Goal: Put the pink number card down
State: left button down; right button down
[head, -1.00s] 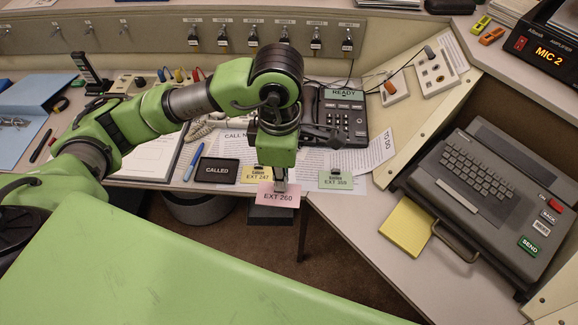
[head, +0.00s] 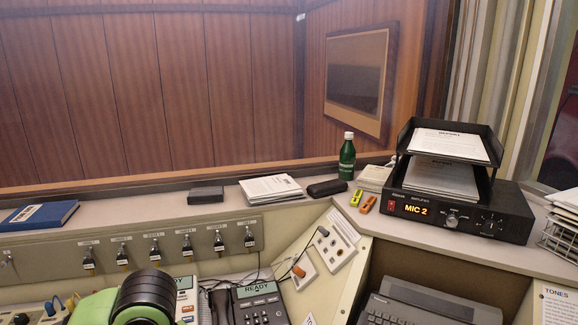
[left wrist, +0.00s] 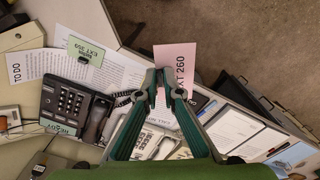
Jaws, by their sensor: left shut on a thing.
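The pink number card (left wrist: 178,58), marked EXT 260, is between the fingertips of my left gripper (left wrist: 160,82) in the left wrist view. The gripper is shut on the card's edge. The card shows against the desk's edge and the brown floor; I cannot tell its height or whether it touches the desk. A green number card (left wrist: 86,51) lies to the left, on the white papers. In the head view only a green part of my left arm shows at the bottom left; the card and both grippers are out of that view.
A black phone (left wrist: 72,102) stands beside the papers (left wrist: 45,66). White sheets (left wrist: 235,130) lie at the right of the wrist view. In the head view, a MIC 2 amplifier (head: 455,213) with paper trays and a green bottle (head: 347,158) stand on the upper ledge.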

pick_arm(q)
jog(key=m, duration=0.2)
jog(key=a+m, duration=0.1)
jog(key=r+m, duration=0.1)
jog(key=m, duration=0.1)
jog(key=shift+a+m, duration=0.15)
jog(key=shift+m, duration=0.15)
jog(key=m, duration=0.4)
jog(key=shift+a+r, duration=0.3)
jog(key=shift+a, duration=0.1)
